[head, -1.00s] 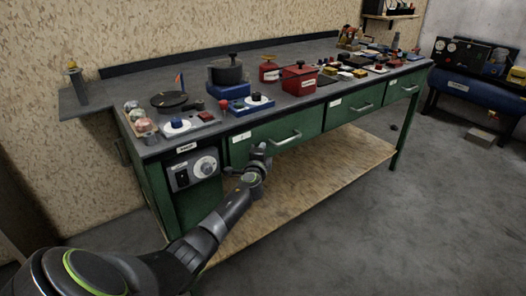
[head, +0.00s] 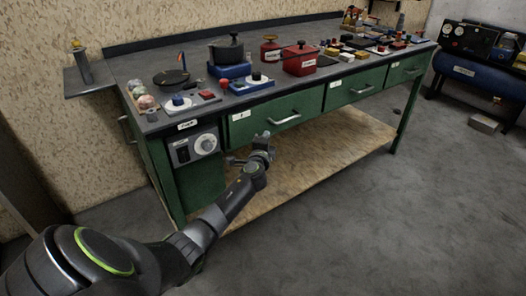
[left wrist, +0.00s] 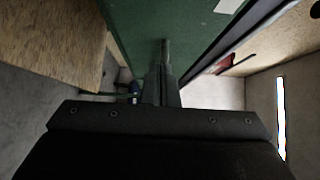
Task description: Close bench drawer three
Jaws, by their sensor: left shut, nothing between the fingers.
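The green bench (head: 165,170) has three drawer fronts in a row, each with a bar handle and a white label. These are the left drawer (head: 262,124), the middle drawer (head: 345,93) and the right drawer (head: 408,69). The label digits are too small to read surely, and I cannot tell whether any drawer stands slightly out. My left gripper (head: 265,139) is shut and empty, just in front of and below the left drawer, apart from its handle. In the left wrist view its fingers (left wrist: 164,62) point towards a green panel (left wrist: 165,22). My right gripper is out of view.
The bench top holds a black pot (head: 228,50), a red box (head: 299,60) and several small parts. A control box with a dial (head: 193,146) hangs at the left. A wooden lower shelf (head: 335,139) lies under the drawers. The grey floor (head: 400,220) in front is clear.

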